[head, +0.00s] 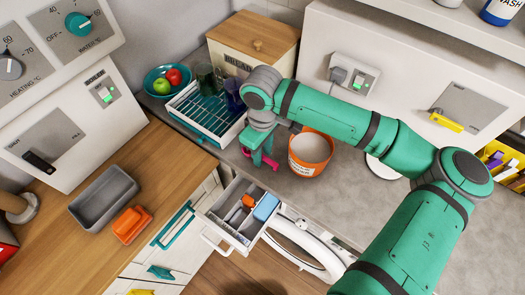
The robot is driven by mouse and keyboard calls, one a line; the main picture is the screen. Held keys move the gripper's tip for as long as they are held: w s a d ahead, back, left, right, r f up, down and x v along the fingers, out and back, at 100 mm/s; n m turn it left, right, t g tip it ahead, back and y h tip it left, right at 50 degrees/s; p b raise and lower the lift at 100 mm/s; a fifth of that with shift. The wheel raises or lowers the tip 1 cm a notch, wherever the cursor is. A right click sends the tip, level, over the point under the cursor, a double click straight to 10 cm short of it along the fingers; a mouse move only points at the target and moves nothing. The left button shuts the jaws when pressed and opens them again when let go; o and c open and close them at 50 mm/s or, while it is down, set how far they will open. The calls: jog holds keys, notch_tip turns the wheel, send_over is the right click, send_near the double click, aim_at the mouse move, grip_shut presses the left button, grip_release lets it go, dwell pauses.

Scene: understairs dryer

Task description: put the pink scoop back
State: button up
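The pink scoop (272,163) shows in the head view as small pink parts on both sides of my gripper's fingertips, near the counter's front edge. My gripper (260,159) points down right at the scoop and hides most of it. I cannot tell whether the fingers are closed on it or whether it rests on the counter. An orange tub (310,170) with a white label stands on the counter just right of my gripper. Its top looks open.
A dish rack (190,124) with dark cups, a teal fruit bowl (151,84) and a bread box (282,38) stand behind left. An open drawer (225,237) with small items juts out below. A grey tray (90,212) and orange dish (127,226) sit left. Counter right of the tub is mostly clear.

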aim_at(263, 156)
jog(key=shift+r, duration=0.1)
notch_tip(263, 156, up, 12)
dwell(0.7)
dwell(0.5)
